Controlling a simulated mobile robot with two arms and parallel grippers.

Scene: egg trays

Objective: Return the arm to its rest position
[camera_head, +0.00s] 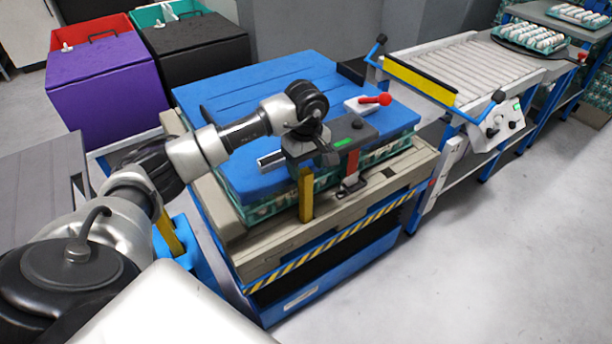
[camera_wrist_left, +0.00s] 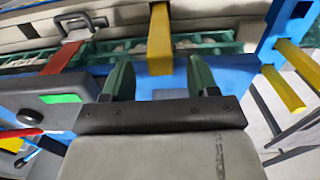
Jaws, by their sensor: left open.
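My left arm (camera_head: 195,152) reaches in from the left over the blue-covered stack. Its left gripper (camera_head: 326,156) hangs just above the stack's front edge, partly hidden by its own wrist. My right gripper is not in view.
Purple (camera_head: 108,90) and black (camera_head: 195,55) bins stand behind left. A roller conveyor (camera_head: 460,62) stands right. Floor at front right is clear.

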